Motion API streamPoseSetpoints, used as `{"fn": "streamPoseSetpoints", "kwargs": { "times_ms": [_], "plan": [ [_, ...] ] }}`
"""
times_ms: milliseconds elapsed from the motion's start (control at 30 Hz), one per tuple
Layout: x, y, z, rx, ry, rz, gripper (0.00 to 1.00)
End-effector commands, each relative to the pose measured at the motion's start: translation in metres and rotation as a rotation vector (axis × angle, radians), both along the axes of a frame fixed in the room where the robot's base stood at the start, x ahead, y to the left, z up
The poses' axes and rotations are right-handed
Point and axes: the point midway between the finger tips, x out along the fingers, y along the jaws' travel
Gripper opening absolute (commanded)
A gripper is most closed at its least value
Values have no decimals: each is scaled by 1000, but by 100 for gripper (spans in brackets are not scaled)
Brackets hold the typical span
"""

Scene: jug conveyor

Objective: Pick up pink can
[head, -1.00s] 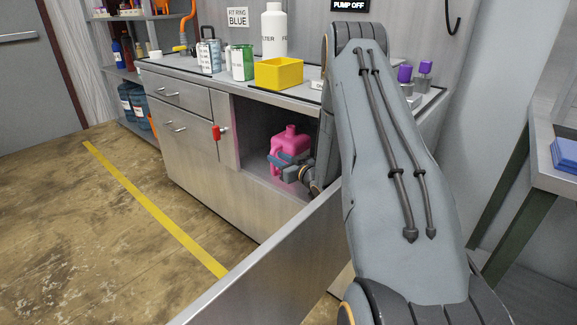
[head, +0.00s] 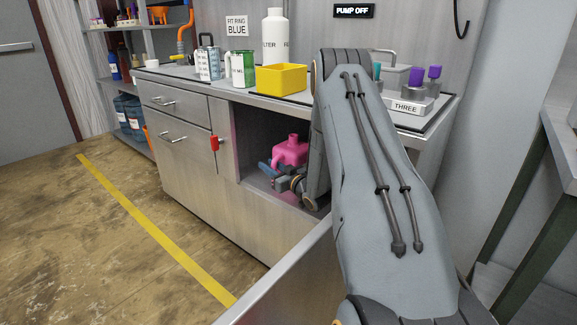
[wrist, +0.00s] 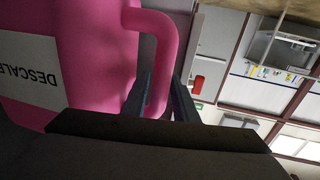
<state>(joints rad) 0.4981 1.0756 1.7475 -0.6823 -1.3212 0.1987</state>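The pink can (head: 291,151) is a jug with a loop handle and narrow neck, in the open compartment of the metal cabinet (head: 195,195). My gripper (head: 272,176) is inside the compartment, in front of the can's lower part. In the wrist view the can (wrist: 85,50) fills the upper left, with a white label reading "DESCALE". The fingers of my gripper (wrist: 162,95) lie on both sides of its handle (wrist: 165,45), which runs between them. I cannot tell whether they press on it. The can's base is partly hidden by my gripper.
The floor left of the yellow line (head: 160,235) is clear.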

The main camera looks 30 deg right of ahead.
Motion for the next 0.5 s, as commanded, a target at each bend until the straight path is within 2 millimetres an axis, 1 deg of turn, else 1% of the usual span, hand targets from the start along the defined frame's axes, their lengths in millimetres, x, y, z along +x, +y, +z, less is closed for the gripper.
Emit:
{"fn": "streamPoseSetpoints", "kwargs": {
  "times_ms": [67,267,433,500],
  "plan": [
    [2,0,-1,0,1,-2,26],
    [1,-7,0,0,1,-10,26],
    [0,-9,0,0,1,-12,0],
    [0,-8,0,0,1,-12,0]
  ]
}}
